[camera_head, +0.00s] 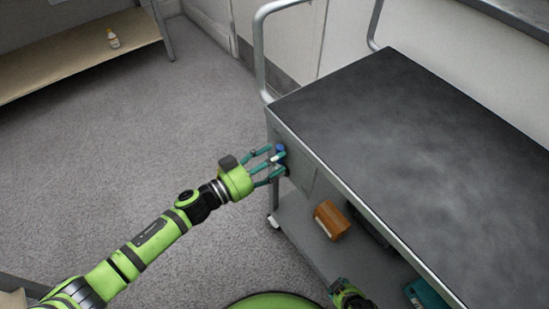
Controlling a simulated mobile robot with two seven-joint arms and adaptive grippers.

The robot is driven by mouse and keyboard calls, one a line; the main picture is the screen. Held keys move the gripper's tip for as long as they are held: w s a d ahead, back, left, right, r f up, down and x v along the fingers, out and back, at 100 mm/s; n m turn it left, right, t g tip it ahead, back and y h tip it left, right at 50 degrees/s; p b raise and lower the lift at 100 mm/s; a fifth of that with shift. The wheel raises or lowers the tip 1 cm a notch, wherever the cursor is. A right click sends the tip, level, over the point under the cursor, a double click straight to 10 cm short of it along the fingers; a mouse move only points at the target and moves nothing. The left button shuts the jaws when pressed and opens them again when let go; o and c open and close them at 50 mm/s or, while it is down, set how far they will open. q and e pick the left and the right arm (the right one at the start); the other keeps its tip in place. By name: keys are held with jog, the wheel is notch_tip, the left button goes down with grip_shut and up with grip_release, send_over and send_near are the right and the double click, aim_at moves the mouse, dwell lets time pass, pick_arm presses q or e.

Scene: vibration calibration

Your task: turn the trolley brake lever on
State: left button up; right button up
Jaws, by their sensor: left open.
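The trolley (420,125) has a dark top, a grey frame and a tubular handle (260,45) at its far left end. A small blue part (280,148), which looks like the brake lever, shows on the trolley's left end panel. My left gripper (276,163) is open, with its teal fingers at the blue part. The fingers partly hide it, and I cannot tell whether they touch it or which way the lever points. Part of my right arm (350,296) shows at the bottom edge; its gripper fingers are not in view.
An orange-brown box (332,220) and a teal case (428,295) lie on the trolley's lower shelf. A wooden shelf (75,65) with a small bottle (112,38) is at the upper left. The carpet floor between is clear.

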pick_arm(q)
jog(key=shift+w+d, duration=0.3)
jog(key=shift+d, duration=0.05)
grip_shut()
